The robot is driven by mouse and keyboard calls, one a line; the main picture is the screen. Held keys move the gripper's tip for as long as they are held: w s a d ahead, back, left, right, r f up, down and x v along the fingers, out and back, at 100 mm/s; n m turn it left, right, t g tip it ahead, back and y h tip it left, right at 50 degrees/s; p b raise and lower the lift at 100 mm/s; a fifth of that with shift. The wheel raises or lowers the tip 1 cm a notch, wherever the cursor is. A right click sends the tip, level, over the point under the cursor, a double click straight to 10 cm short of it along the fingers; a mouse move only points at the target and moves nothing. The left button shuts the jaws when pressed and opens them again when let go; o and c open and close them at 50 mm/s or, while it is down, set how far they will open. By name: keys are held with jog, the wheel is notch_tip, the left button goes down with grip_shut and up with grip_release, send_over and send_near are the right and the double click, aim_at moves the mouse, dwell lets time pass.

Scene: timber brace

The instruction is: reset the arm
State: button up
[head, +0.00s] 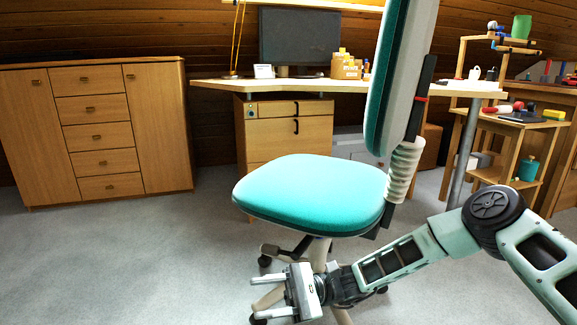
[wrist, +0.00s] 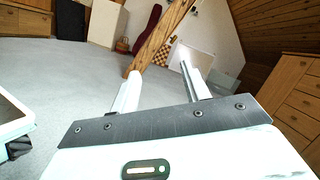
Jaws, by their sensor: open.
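My arm reaches in from the lower right of the head view and ends in my gripper (head: 272,291), low over the floor and in front of the office chair's base. The two fingers are apart with nothing between them. In the wrist view my gripper (wrist: 160,85) also shows two separate, empty fingers pointing out over the grey floor.
The teal office chair (head: 310,190) stands close behind my gripper. A wooden cabinet (head: 95,130) is at the left and a desk (head: 290,86) at the back. A timber brace (wrist: 158,40) shows in the wrist view. The floor (head: 130,260) at left is clear.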

jog(key=s+d+r+n+g+h+p, duration=0.1)
jog(key=s+d+r+n+h+p, duration=0.15)
jog(key=s+r+n+h, duration=0.35)
jog(key=s+d+r+n+h+p, duration=0.1)
jog(key=s+r+n+h+p, duration=0.2)
jog(key=s+h, duration=0.5)
jog(key=s+d+r+n+t+h+p, duration=0.2)
jog(key=s+d+r+t+p, duration=0.25)
jog(key=d+r, duration=0.25)
jog(key=s+d+r+n+t+h+p, duration=0.3)
jog(key=s+d+r+t, duration=0.15)
jog(key=d+r, duration=0.25)
notch_tip(320, 180, up, 39)
jog(key=p, duration=3.7)
jog(key=shift+w+d+f+t+p, duration=0.2)
jog(key=shift+w+d+t+p, duration=0.1)
jog(key=shift+d+p, duration=0.1)
jog(key=shift+c, duration=1.1)
jog(key=shift+d, duration=0.15)
